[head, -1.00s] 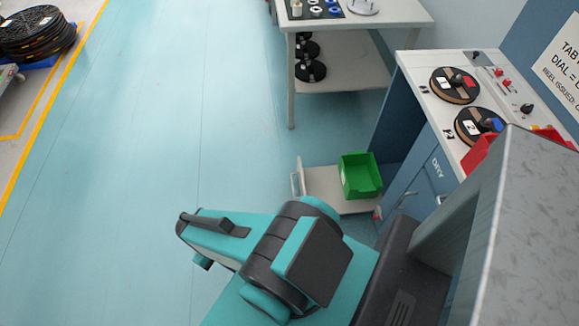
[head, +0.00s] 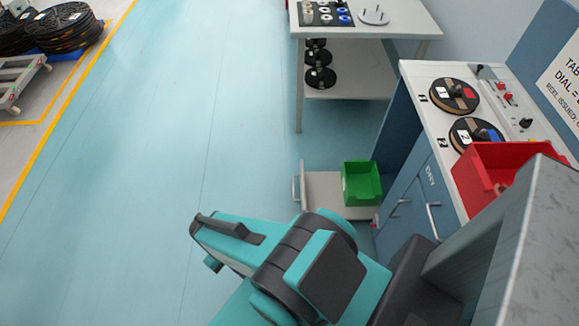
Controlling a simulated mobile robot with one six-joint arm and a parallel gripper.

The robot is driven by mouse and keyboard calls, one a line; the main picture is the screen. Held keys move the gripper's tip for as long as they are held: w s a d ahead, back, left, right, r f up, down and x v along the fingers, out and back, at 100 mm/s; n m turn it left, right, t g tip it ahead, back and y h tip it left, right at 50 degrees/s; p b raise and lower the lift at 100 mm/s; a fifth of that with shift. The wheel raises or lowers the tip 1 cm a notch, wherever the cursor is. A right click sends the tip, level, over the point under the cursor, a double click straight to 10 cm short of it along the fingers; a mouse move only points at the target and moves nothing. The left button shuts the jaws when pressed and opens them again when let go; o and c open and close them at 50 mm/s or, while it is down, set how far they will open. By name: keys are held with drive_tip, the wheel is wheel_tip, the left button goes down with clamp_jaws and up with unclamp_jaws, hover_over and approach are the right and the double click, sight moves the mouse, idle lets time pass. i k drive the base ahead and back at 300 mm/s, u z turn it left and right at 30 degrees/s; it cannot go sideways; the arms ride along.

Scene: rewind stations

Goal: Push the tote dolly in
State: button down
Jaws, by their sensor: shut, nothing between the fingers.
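The tote dolly (head: 322,182) is a low, pale flat platform on the floor, right of the picture's middle. A green tote (head: 361,184) sits on its right part. An upright pale handle (head: 299,185) stands at its left end. The dolly sticks out to the left of the open bay beside the blue cabinet. My teal and dark grey arm crosses the bottom of the head view, in front of the dolly in the picture. My gripper's fingers do not show. I cannot tell whether any part of my arm touches the dolly.
The blue cabinet (head: 408,212) with reels and a red bin (head: 505,170) on top stands at the right. A white table (head: 345,75) is behind the dolly. A trolley with stacked reels (head: 22,78) is far left. The pale blue floor (head: 150,150) between is clear.

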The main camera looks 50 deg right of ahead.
sight(318, 189)
drive_tip(key=z, duration=0.15)
drive_tip(key=i, duration=0.95)
drive_tip(key=u, duration=0.1)
